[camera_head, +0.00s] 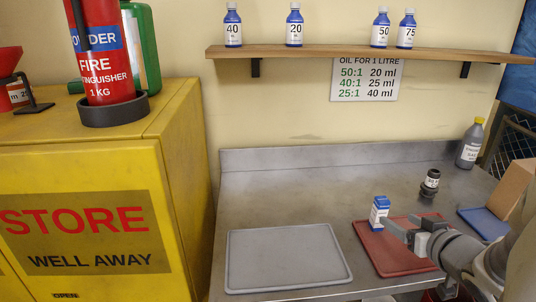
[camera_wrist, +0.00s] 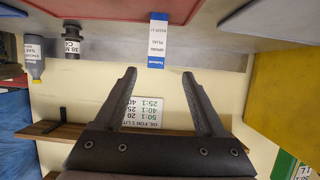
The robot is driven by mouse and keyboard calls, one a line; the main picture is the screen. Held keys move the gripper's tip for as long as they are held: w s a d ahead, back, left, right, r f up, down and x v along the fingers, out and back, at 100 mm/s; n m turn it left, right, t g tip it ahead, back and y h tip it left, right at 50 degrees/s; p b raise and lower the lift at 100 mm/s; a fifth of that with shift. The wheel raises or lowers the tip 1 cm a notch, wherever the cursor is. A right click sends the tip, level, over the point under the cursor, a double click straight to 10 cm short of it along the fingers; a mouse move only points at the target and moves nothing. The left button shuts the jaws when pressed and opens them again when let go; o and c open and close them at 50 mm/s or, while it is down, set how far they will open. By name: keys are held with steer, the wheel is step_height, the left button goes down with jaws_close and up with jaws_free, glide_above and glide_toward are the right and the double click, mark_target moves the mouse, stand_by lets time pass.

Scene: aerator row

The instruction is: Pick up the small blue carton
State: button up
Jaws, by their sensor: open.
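The small blue carton (camera_head: 379,213), blue and white with printed labels, stands upright on the red tray (camera_head: 406,262), near its back left part. In the wrist view the carton (camera_wrist: 157,42) appears upside down, ahead of my fingertips and roughly centred between them. My gripper (camera_head: 397,229) reaches in from the right, close to the carton. In the wrist view my gripper (camera_wrist: 160,74) has its two fingers apart with nothing between them. The head view partly overlaps the fingers with the carton, so any contact there cannot be told.
A grey tray (camera_head: 287,258) lies empty to the left. A black-capped jar (camera_head: 430,182) and a grey bottle (camera_head: 469,144) stand behind and right. A blue tray (camera_head: 485,222) and cardboard box (camera_head: 513,188) are at right. A shelf (camera_head: 330,53) with several blue bottles hangs above.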

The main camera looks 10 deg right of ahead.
mark_target(381, 210)
steer(key=p+x, duration=0.2)
steer(key=x, duration=0.6)
steer(key=shift+f+p, duration=0.2)
steer(key=shift+p, duration=0.15)
steer(key=shift+d+r+b+x, duration=0.15)
steer(key=shift+b+x, duration=0.1)
steer(key=shift+x, duration=1.3)
steer(key=shift+d+r+b+x, duration=0.1)
steer(key=shift+d+b+x, duration=0.1)
steer(key=shift+x, duration=1.3)
jaws_close()
